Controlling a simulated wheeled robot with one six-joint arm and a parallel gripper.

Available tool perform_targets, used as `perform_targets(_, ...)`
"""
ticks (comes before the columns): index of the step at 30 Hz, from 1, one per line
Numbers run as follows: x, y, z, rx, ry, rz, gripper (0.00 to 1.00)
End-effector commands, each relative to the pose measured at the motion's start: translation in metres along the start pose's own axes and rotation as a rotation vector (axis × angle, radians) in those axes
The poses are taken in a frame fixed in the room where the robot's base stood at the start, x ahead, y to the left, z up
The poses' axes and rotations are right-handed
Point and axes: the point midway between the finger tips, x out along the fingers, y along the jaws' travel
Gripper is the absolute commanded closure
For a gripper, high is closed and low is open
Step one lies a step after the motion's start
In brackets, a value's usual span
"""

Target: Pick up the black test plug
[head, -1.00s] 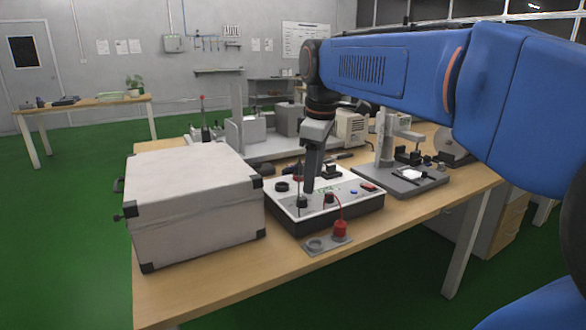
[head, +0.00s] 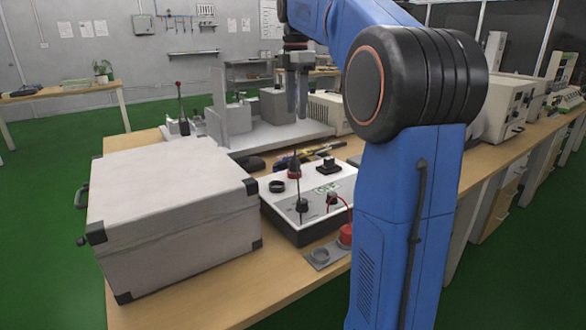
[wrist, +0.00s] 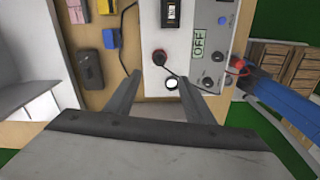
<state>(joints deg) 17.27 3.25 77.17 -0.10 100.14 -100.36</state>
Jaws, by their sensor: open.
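The black test plug (head: 294,164) stands upright in a red-ringed socket on the white test box (head: 328,216). A black lead runs from it to a black connector (head: 302,205) on the box. The plug also shows in the wrist view (wrist: 160,56), between and slightly beyond the fingertips. My gripper (head: 297,108) is high above and behind the box in the head view, fingers pointing down. In the wrist view my gripper (wrist: 158,82) is open and empty, its fingers apart and clear of the plug.
A large grey case (head: 170,210) stands left of the test box. A red plug (head: 346,234) sits in a grey holder (head: 322,256) in front, partly hidden by my arm. A black switch (head: 326,165) and ring (head: 277,186) rise from the box. Tools lie behind.

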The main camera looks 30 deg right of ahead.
Motion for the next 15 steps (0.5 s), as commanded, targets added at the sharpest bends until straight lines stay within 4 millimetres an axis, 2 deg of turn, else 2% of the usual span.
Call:
perform_targets(6, 0.040, -0.001, -0.001, 0.001, 0.001, -0.003, 0.51)
perform_targets(15, 0.089, -0.001, -0.001, 0.001, 0.000, -0.002, 0.51)
